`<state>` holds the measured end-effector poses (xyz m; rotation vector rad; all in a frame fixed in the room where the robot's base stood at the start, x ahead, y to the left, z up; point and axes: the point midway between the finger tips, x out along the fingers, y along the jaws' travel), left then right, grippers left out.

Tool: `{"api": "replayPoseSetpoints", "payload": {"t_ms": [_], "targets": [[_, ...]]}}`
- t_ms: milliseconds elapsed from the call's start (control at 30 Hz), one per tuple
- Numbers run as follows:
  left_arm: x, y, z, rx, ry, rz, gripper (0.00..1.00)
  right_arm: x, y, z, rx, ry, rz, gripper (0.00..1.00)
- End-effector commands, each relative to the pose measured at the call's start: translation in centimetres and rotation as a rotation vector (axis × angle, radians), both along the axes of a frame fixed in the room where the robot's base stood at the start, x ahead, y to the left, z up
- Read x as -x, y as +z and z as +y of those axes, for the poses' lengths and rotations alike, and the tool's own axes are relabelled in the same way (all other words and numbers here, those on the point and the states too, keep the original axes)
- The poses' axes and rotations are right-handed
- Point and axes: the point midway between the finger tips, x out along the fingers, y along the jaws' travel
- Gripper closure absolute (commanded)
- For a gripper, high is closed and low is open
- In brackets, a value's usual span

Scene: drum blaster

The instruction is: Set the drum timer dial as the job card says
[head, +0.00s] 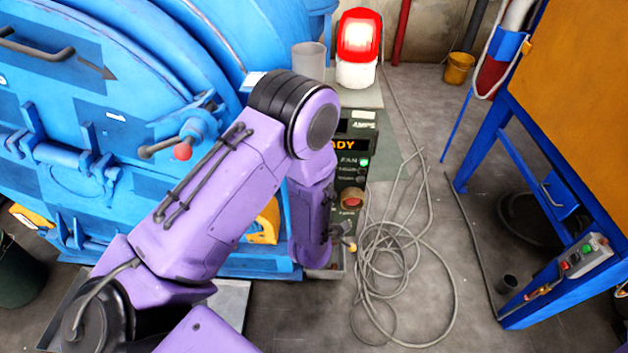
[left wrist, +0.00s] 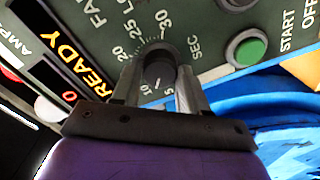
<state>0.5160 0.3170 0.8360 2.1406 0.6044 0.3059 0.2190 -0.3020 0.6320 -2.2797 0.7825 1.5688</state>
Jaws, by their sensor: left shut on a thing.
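The timer dial (left wrist: 158,72) is a dark round knob on the grey-green control panel (left wrist: 220,50), inside a printed ring with 5, 10, 20, 25, 30 and SEC. My left gripper (left wrist: 160,66) is shut on this knob, one finger on each side. The fingers cover part of the scale. A pale mark shows on the knob's lower side near 10, but I cannot read the exact setting. In the head view my purple left arm reaches the panel (head: 349,172) and hides the dial. My right gripper is not in view. I cannot make out a readable job card.
A lit READY display (left wrist: 75,72) and a green START button (left wrist: 246,47) flank the dial. In the head view a red button (head: 351,198) sits on the panel, a red beacon (head: 358,40) stands above it, and loose cable (head: 400,270) lies on the floor beside the blue drum (head: 100,100).

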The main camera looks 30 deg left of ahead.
Motion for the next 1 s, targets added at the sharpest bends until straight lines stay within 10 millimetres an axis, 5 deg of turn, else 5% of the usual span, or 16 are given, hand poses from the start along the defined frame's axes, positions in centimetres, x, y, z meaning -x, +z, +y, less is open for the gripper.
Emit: {"api": "replayPoseSetpoints", "payload": {"t_ms": [900, 933, 1000], "targets": [[0.19, -0.32, -0.10, -0.145, -0.003, 0.099, 0.87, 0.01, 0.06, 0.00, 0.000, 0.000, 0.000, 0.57], [0.19, -0.33, -0.09, -0.145, -0.003, 0.099, 0.50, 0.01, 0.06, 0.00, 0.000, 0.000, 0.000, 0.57], [0.16, -0.29, -0.08, -0.145, -0.002, 0.097, 0.32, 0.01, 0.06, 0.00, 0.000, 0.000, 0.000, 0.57]]}}
